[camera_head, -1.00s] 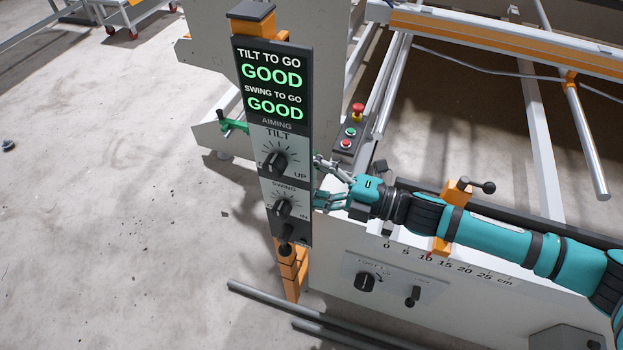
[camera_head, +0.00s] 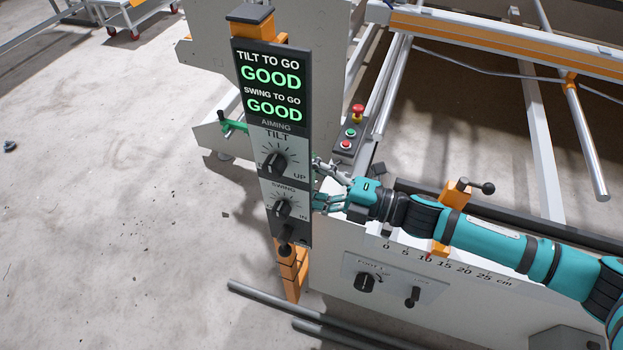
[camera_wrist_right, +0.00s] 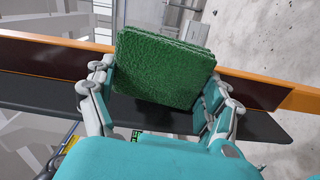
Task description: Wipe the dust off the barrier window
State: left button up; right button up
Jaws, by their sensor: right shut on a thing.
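My right gripper (camera_head: 318,181) is behind the right edge of the aiming panel (camera_head: 279,123), and its fingertips are partly hidden there. In the right wrist view its fingers are shut on a thick green textured cloth pad (camera_wrist_right: 160,70). The pad is in front of an orange post with dark recesses (camera_wrist_right: 50,55) and a black edge; whether they touch, I cannot tell. The pad is hidden in the head view. I cannot make out the barrier window or any dust on it. My left gripper is not in view.
The panel stands on an orange post (camera_head: 291,272) and reads GOOD for tilt and swing. A tilt knob (camera_head: 274,162) and a swing knob (camera_head: 281,209) are close to my gripper. A button box (camera_head: 347,138) and an orange clamp (camera_head: 452,198) with a lever are nearby.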

jog(key=shift+f, duration=0.35)
jog(key=shift+s, duration=0.1)
jog(key=shift+v, duration=2.85)
jog(key=v, duration=0.3)
jog(key=shift+r, duration=0.1)
jog(key=shift+a+p, duration=0.1)
jog(key=shift+p, duration=0.2)
jog(key=x, duration=0.6)
jog(key=shift+w, duration=0.25)
